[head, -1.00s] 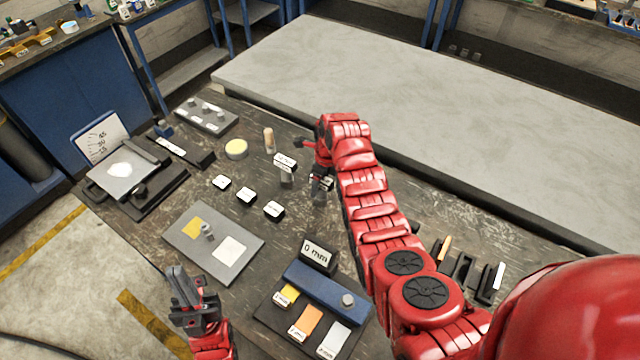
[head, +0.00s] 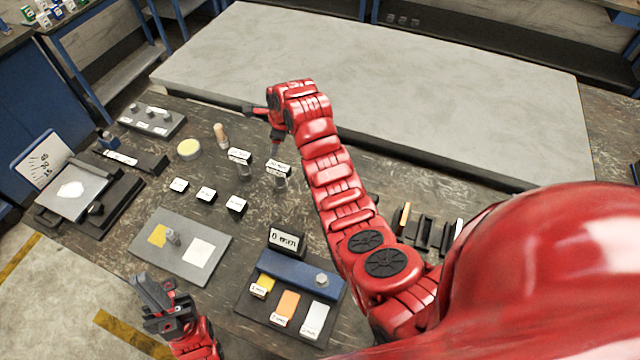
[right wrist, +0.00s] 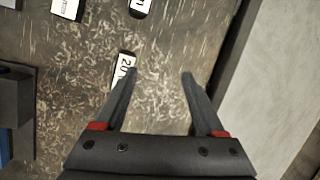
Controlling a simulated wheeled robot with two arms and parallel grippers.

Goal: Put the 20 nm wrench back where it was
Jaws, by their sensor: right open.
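The 20 nm wrench appears to be the small upright tool with a white label on top (head: 278,168), standing on the worn dark bench. In the right wrist view, a label (right wrist: 125,65) reading "20" lies beside the left finger's tip. My right gripper (head: 275,147) hangs just above that tool. In the right wrist view, its fingers (right wrist: 158,75) are spread, with only bare bench between them. A similar labelled tool (head: 239,157) stands just to the left. My left gripper (head: 152,290) is at the near left, empty, its fingers apart.
Several small labelled blocks (head: 205,194) lie left of the tools. A grey plate (head: 190,262) and a blue-topped fixture (head: 300,272) are nearer. A dark slotted rack (head: 425,232) is on the right. A thick grey slab (head: 380,90) lies behind.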

